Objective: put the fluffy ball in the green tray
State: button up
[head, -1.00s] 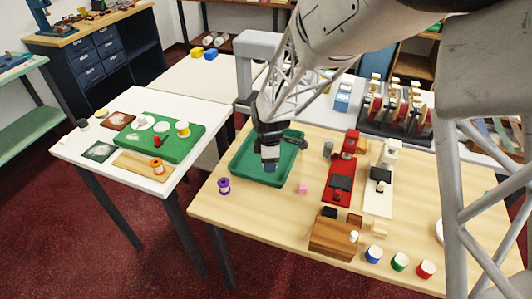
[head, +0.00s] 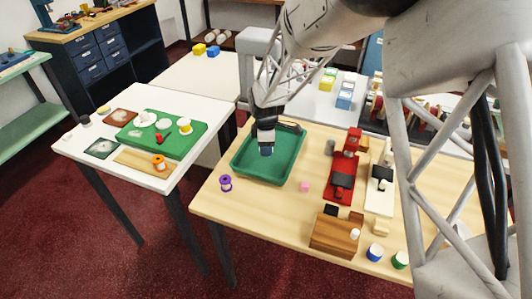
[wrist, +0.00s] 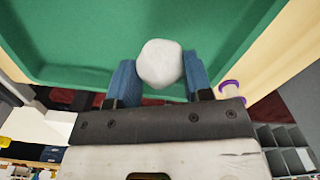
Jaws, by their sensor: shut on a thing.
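The fluffy ball (wrist: 160,64) is a pale grey-white, roundish lump in the wrist view. My gripper (wrist: 160,72) is shut on it, with one blue finger pad on each side. In the head view my gripper (head: 266,151) points down over the green tray (head: 258,175), and the ball cannot be made out there. The green tray lies on the wooden table and fills the upper part of the wrist view (wrist: 80,40). The height of the ball above the tray floor is hard to tell.
Red (head: 343,179) and white (head: 380,189) stands are further right, with a wooden block (head: 335,235) in front. A white table (head: 130,177) with a green board (head: 170,147) is at left.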

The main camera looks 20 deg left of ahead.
jog(key=shift+f, duration=1.75)
jog(key=shift+f, duration=0.1)
jog(key=o, duration=0.9)
notch_tip(320, 180, up, 12)
jog(key=shift+r, duration=0.15)
